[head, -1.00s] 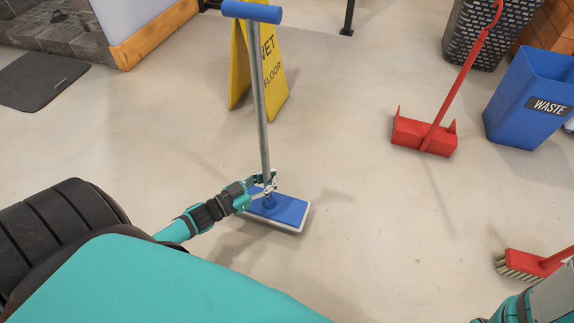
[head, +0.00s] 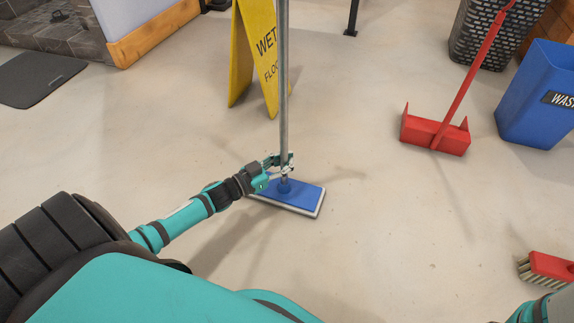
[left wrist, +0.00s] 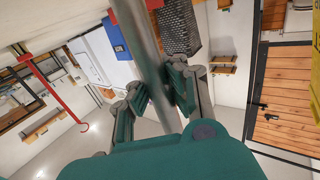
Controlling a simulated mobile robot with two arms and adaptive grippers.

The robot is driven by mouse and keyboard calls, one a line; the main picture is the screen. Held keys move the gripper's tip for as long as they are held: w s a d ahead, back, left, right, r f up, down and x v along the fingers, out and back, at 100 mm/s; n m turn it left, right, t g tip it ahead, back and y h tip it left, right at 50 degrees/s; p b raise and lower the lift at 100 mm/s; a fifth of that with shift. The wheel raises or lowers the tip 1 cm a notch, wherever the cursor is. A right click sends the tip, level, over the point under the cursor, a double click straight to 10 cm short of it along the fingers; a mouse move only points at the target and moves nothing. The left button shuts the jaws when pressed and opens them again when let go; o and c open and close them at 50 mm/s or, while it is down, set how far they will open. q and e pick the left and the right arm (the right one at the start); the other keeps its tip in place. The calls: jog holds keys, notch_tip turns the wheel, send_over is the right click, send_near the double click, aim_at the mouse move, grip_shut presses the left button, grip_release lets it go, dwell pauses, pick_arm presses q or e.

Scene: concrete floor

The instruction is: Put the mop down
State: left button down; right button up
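The mop has a grey pole (head: 284,90) and a flat blue head with a white rim (head: 300,197). The pole stands nearly upright, and its top is out of the head view. My left gripper (head: 278,165) is closed around the pole just above the mop head. In the left wrist view the pole (left wrist: 140,45) runs between the gripper's fingers (left wrist: 160,95). The head is low over the floor; I cannot tell whether it touches. Only a bit of my right arm shows at the lower right; its gripper is out of view.
A yellow wet-floor sign (head: 257,60) stands just behind the mop. A red dustpan (head: 436,134), a blue waste bin (head: 540,100) and a dark basket (head: 485,35) are to the right. A red brush (head: 548,268) lies lower right. Floor around the mop head is clear.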

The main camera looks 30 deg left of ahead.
pick_arm(q)
jog(key=shift+r, duration=0.1)
jog(key=c, duration=1.9)
grip_release()
jog(key=o, duration=0.5)
jog(key=p+v, duration=0.6)
jog(key=v, duration=0.6)
